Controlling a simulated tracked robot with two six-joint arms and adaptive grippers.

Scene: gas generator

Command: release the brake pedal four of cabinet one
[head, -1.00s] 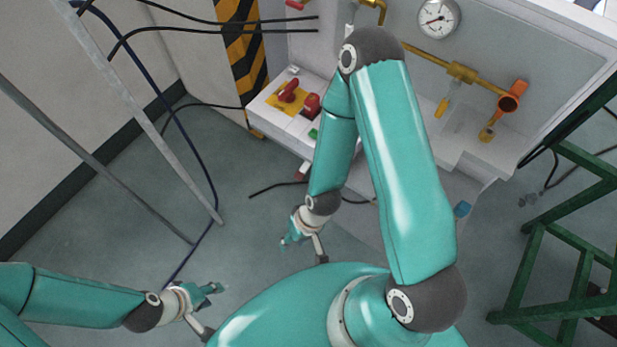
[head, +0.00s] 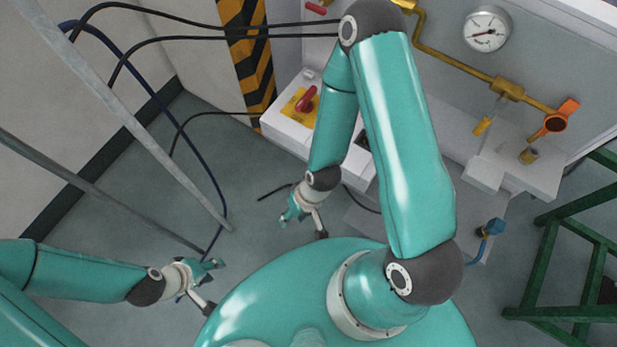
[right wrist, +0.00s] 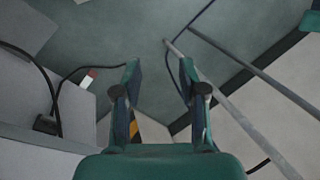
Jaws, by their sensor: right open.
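The cabinet (head: 475,110) stands ahead of me, with a gauge and brass pipes on its front. No pedal can be clearly made out in the head view, where my right arm hides part of the cabinet's base. My right gripper (head: 284,218) is open and empty above the floor; its two fingers (right wrist: 160,85) stand apart in the right wrist view. My left gripper (head: 214,264) hangs at the lower left, touching nothing visible.
A red switch on a yellow plate (head: 301,103) sits on the cabinet's ledge. A blue-handled fitting (head: 492,228) is low at right. Grey poles (head: 130,120) and dark cables stand at left, a green frame (head: 570,235) at right. Floor between the grippers and cabinet is mostly free.

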